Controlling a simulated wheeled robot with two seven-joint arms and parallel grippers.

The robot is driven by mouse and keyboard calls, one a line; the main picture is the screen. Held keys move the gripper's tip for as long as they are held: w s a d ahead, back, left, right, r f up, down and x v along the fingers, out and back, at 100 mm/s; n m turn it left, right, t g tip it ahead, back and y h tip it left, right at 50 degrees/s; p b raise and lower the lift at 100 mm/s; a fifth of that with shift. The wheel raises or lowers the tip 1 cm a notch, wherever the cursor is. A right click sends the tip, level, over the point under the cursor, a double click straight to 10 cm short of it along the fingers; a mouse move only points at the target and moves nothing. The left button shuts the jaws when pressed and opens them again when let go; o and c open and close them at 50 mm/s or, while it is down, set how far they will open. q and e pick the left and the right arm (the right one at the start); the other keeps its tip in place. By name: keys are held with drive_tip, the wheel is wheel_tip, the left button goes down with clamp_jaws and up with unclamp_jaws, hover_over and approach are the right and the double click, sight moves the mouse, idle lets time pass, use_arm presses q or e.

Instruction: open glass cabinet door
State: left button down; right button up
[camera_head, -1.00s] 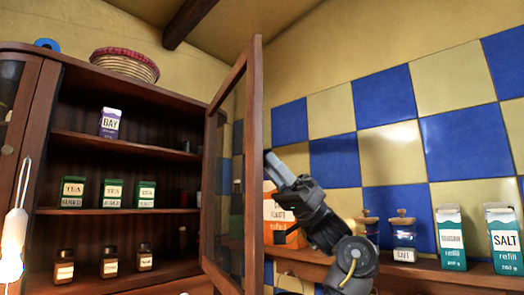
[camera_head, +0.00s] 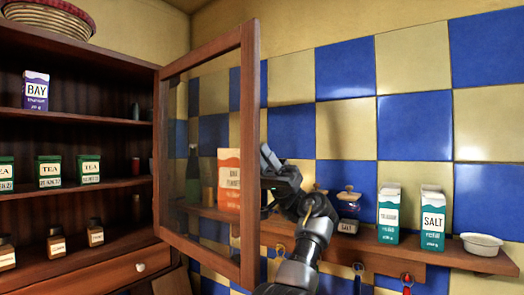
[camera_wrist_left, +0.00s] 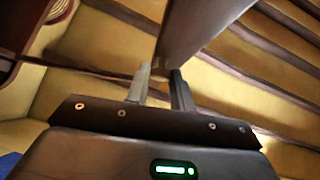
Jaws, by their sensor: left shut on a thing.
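The glass cabinet door (camera_head: 249,170) has a brown wooden frame around a clear pane. In the head view it stands swung out from the cabinet (camera_head: 80,115), hinged at its left side, and the shelves behind it are exposed. My left gripper (camera_head: 268,160) is at the door's free outer edge, about mid-height. The exact contact is partly hidden in the head view. My right gripper is not in view.
The cabinet shelves hold a purple bay box (camera_head: 35,91), green tea tins (camera_head: 48,171) and small brown jars (camera_head: 56,245). A basket (camera_head: 48,17) sits on top. A wall shelf (camera_head: 390,248) to the right carries cartons (camera_head: 432,218), a jar (camera_head: 348,211) and a white bowl (camera_head: 482,244).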

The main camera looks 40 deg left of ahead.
use_arm(q)
drive_tip(key=c, duration=1.2)
unclamp_jaws()
drive_tip(key=shift+s, duration=0.15)
drive_tip(key=shift+c, duration=0.2)
drive_tip(key=b+v, duration=0.2)
drive_tip(key=v, duration=0.5)
drive_tip(key=shift+f+b, duration=0.2)
drive_tip(key=shift+b, duration=0.2)
drive_tip(key=shift+w, duration=0.25)
